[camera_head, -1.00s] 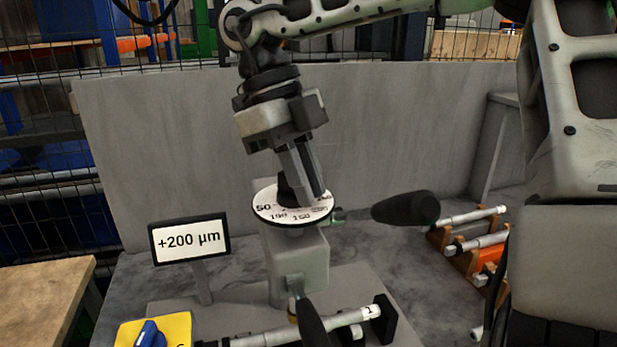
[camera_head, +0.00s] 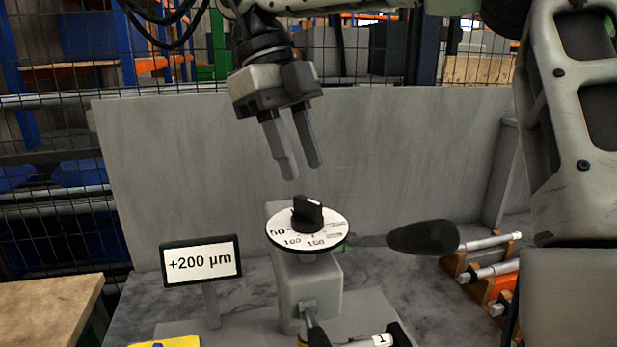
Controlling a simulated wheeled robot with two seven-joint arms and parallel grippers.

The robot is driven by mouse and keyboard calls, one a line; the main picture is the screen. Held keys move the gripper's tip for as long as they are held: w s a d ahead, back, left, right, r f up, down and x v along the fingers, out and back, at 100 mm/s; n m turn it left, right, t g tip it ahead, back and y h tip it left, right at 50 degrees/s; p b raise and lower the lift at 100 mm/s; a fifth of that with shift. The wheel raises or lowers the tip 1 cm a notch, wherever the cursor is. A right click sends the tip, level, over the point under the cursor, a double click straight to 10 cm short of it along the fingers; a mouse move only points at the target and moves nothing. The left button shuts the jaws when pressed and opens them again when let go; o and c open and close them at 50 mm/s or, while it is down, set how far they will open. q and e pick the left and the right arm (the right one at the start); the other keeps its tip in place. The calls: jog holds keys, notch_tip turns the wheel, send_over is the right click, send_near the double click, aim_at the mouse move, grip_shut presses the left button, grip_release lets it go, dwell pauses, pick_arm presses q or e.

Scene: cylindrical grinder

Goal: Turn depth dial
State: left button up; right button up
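The depth dial is a white disc (camera_head: 285,228) with black numbers, 50, 100 and 150 among them, on top of a grey post (camera_head: 318,285). A black knob (camera_head: 307,212) stands at its centre. A sign (camera_head: 201,262) left of the dial reads "+200 µm". My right gripper (camera_head: 305,172) is above the knob and slightly behind or left of it, pointing down. Its two fingers are apart with nothing between them, and it does not touch the knob. My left gripper is not in view.
A black-handled lever (camera_head: 423,237) sticks out right of the dial. A rack of metal cylinders (camera_head: 487,270) stands on the right. A grey wall panel (camera_head: 400,150) is behind. A yellow plate (camera_head: 172,343) shows at the bottom left, and a wooden table (camera_head: 45,300) at the left.

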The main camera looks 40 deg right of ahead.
aim_at(308, 199)
jog(key=shift+w+r, duration=0.1)
jog(key=shift+r, duration=0.2)
jog(key=shift+o, duration=0.3)
jog(key=o, duration=0.5)
jog(key=shift+c, duration=0.2)
jog(key=shift+r+n, duration=0.2)
jog(key=shift+n, duration=0.3)
notch_tip(308, 199, up, 8)
jog(key=s+n+t+b, duration=0.2)
jog(key=n+t+b, duration=0.2)
jog(key=n, duration=1.1)
pick_arm(q)
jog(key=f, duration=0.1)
jog(key=b, duration=0.1)
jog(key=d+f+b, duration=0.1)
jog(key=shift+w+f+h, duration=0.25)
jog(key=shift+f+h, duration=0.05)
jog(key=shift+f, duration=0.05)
pick_arm(e)
jog(key=shift+y, duration=0.4)
jog(key=f, duration=1.5)
jog(key=shift+w+d+f, duration=0.15)
jog(key=shift+w+f, duration=0.05)
jog(key=shift+f, duration=0.2)
jog(key=shift+c, duration=0.3)
